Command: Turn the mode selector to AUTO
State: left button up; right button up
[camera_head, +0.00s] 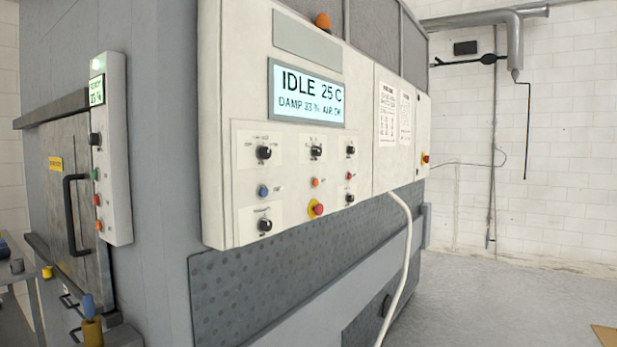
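The washer's white control panel (222,120) fills the middle of the view, seen at an angle. Its screen (307,94) reads "IDLE 25 C" with a damp and air line below. Black knobs sit on it: an upper left knob (264,152), an upper middle knob (316,151), an upper right knob (350,151), a lower left knob (265,224) and a lower right knob (350,198). Their labels are too small to read surely, so I cannot tell which is the mode selector or where it points. Neither gripper shows.
A narrow side panel (113,150) stands beside a door handle (76,215). A white hose (408,245) hangs in front.

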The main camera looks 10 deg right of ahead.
aim_at(264, 225)
jog(key=i+l, duration=0.2)
jog(key=l, duration=0.15)
jog(key=i+l+u, duration=0.1)
jog(key=l, duration=0.25)
jog(key=i+l+u, duration=0.1)
jog(key=i+l, duration=0.2)
